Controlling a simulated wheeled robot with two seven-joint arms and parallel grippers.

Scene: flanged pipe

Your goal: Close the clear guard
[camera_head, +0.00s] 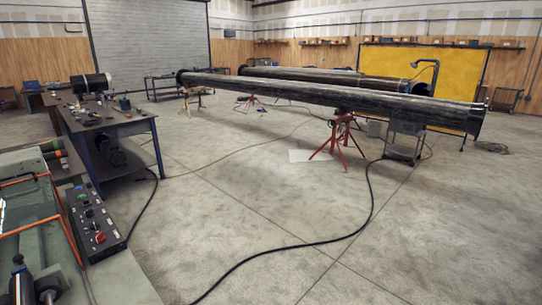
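A clear guard with orange edging (36,222) is at the lower left, on a grey-green machine that the left picture edge cuts off. Its orange bars run across the machine and down its right side. The panes are hard to make out, and I cannot tell how far open the guard stands. A black control panel (93,222) with a green button, knobs and a red button is mounted just right of the guard. Dark cylindrical parts (22,284) show at the bottom left corner; they look like machine parts. Neither of my grippers is in view.
A workbench (120,128) with tools and a motor-like unit stands behind the machine. A black cable (300,246) crosses the floor. The concrete floor at centre and right is mostly clear.

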